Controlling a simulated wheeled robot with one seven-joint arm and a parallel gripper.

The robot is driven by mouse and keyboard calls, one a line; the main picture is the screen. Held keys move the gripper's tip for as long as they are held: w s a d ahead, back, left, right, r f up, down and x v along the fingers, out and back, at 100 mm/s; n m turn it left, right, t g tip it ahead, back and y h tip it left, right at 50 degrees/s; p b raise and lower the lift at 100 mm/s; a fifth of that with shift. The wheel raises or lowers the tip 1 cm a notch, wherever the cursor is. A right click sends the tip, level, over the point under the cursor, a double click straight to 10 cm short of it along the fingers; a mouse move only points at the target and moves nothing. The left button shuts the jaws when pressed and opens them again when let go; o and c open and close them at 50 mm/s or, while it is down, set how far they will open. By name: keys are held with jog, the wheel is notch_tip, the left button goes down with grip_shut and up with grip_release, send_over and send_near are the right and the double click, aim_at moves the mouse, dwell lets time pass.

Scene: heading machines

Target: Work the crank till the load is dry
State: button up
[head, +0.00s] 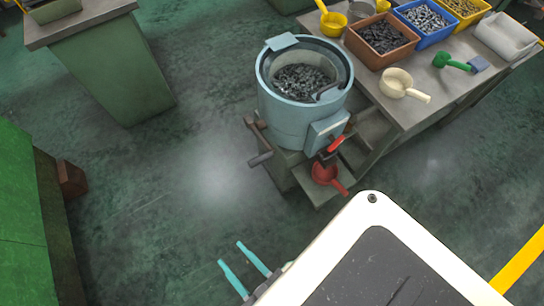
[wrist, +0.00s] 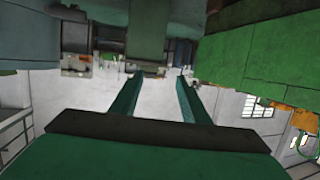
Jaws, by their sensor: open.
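A light blue round drum (head: 290,120) stands open at the top, beside the workbench. The load, a heap of small dark metal parts (head: 298,80), lies inside it. Whether the parts are wet cannot be seen. The crank (head: 261,158) is on the drum's lower left side, a brown arm with a grey grip sticking out to the left. My gripper (head: 231,253) is open and empty, below and left of the crank and well apart from it. Its two teal fingers also show apart in the wrist view (wrist: 158,80), with nothing between them.
A red lever (head: 336,144) and a red scoop (head: 325,173) are at the drum's lower front. Green cabinets stand at left. Floor left of the drum is clear.

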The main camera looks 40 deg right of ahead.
notch_tip(320, 180, down, 14)
jog(key=w+g, duration=0.2)
jog(key=g, duration=0.1)
jog(key=m+g+h, duration=1.6)
jog(key=m+h, duration=0.1)
jog(key=m, duration=0.3)
send_near(259, 160)
jog(key=f, duration=0.2)
jog(key=x, duration=1)
jog(key=shift+w+d+r, duration=0.2)
jog(key=shift+w+r, duration=0.05)
